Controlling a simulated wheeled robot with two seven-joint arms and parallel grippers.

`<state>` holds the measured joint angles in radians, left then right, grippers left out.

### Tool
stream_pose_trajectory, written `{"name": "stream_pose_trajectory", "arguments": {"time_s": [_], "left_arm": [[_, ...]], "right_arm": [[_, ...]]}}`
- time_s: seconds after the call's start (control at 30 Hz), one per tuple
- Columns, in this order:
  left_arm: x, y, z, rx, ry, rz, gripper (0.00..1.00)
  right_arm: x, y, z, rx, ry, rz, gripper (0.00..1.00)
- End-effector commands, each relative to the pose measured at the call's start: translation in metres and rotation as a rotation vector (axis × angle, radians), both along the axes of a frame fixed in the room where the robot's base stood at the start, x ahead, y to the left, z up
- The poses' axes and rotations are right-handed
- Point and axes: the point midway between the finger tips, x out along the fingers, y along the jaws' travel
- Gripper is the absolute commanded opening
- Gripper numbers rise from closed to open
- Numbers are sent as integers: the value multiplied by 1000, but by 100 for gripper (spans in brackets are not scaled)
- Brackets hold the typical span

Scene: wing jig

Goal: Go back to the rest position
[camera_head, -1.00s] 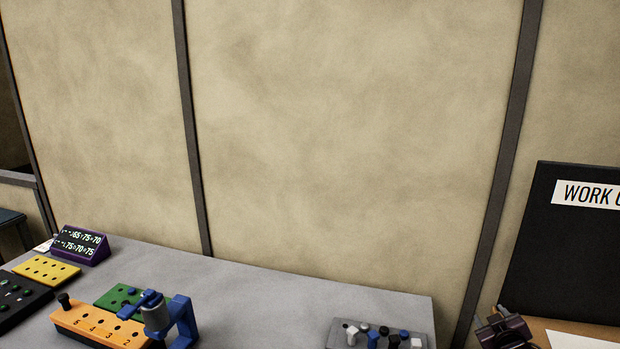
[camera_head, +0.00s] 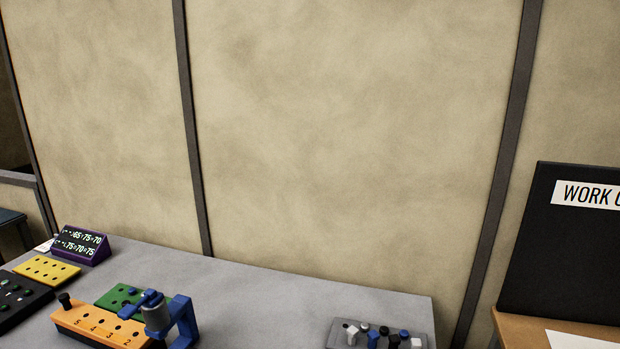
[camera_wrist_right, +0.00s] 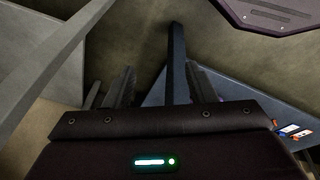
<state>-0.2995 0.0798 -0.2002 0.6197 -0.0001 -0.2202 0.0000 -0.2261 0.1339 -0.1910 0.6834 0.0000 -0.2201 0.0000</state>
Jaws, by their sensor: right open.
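My right gripper (camera_wrist_right: 160,88) shows in the right wrist view with its two fingers apart and nothing between them. It is out of the head view. My left gripper is in neither view. In the head view, an orange block (camera_head: 98,325) with numbered holes lies on the grey table (camera_head: 250,285) at the lower left. A blue clamp-like fixture (camera_head: 185,322) with a grey cylinder stands at its right end.
A grey rack (camera_head: 345,338) with several small pegs sits at the table's right. A yellow block (camera_head: 46,269), a green block (camera_head: 118,296) and a purple display (camera_head: 82,245) are at left. A black board (camera_head: 565,250) stands on a wooden surface (camera_head: 520,327) at far right.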

Motion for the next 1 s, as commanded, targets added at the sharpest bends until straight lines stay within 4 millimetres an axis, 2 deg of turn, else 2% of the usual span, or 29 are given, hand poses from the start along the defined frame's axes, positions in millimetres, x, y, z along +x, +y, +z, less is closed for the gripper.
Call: {"name": "stream_pose_trajectory", "arguments": {"time_s": [0.03,0.1,0.2,0.23,0.3,0.5,1.0], "left_arm": [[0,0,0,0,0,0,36],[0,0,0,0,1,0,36],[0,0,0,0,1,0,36],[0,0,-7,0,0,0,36],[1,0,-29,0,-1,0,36],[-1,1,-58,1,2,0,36],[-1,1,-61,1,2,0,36]], "right_arm": [[-26,10,-6,11,38,-3,50],[-56,22,-11,25,81,-5,50],[-98,38,-17,43,141,-10,50],[-102,40,-24,45,147,-9,50],[-95,37,-46,42,137,-9,50],[-95,37,-74,41,138,-9,50],[-95,37,-78,42,137,-9,50]]}}
